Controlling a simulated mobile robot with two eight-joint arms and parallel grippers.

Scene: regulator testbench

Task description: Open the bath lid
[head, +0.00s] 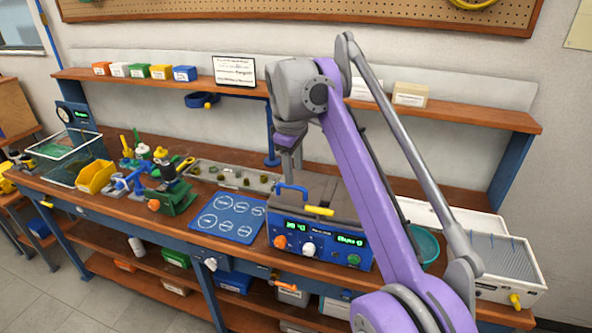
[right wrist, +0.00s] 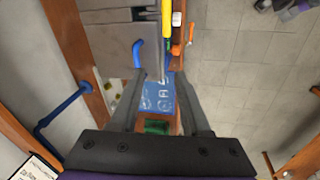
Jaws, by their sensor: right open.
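The bath (head: 322,243) is a blue box with knobs and green displays on its front, standing on the bench right of centre. Its grey lid (head: 345,197) lies flat on top and looks closed. My right gripper (head: 291,165) is open and empty, pointing down above the lid's back left part. In the right wrist view, the blue handle (right wrist: 138,53) lies beyond the open fingertips, left of their middle, apart from them. My left gripper is out of view.
A blue mat (head: 228,218) with white circles lies left of the bath. A grey tray (head: 232,177) of small parts is behind it. A green vise (head: 172,198) stands farther left. A shelf (head: 455,113) with small boxes runs behind my right arm. A teal bowl (head: 428,246) is to the right.

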